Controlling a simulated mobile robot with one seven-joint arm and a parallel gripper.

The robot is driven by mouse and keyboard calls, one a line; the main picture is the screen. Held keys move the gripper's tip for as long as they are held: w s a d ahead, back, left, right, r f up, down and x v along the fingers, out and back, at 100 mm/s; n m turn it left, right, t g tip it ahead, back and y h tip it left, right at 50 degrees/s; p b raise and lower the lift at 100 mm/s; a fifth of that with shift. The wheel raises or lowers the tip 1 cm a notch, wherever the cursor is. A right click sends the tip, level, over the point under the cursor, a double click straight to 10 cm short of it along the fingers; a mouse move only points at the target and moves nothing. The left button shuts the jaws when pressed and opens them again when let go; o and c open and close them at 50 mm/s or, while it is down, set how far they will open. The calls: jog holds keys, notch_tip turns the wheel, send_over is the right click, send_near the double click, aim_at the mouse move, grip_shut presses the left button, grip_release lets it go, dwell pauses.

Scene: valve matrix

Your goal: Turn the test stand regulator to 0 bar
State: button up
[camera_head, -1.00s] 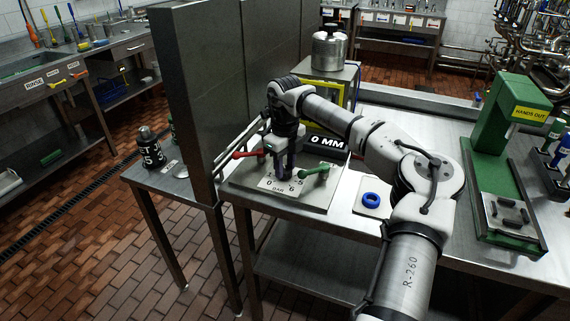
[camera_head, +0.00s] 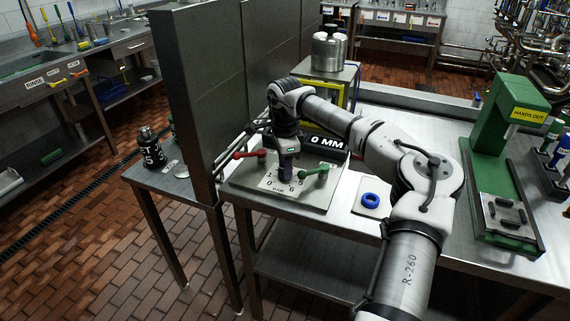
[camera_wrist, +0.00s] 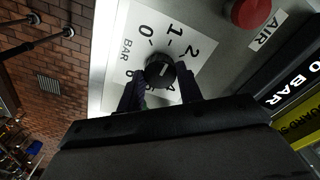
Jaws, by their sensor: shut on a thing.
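The regulator knob (camera_wrist: 160,70) is black and round, with a light pointer mark. It sits on a white dial plate (camera_wrist: 150,30) marked BAR, with 0, 1 and 2 readable and other numbers partly hidden by my fingers. The mark seems to lean toward the 2 side, but it is too small to be sure. My gripper (camera_wrist: 163,84) is shut on the knob, one finger on each side. In the head view my gripper (camera_head: 286,172) points down at the dial plate (camera_head: 270,183) on the test stand; the knob is mostly hidden there.
A tall grey panel (camera_head: 200,90) stands left.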

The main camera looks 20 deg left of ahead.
jog(key=n, duration=0.4)
jog(key=shift+r+n, duration=0.1)
jog(key=shift+n, duration=0.2)
jog(key=n, duration=0.4)
jog(key=shift+n+p, duration=0.4)
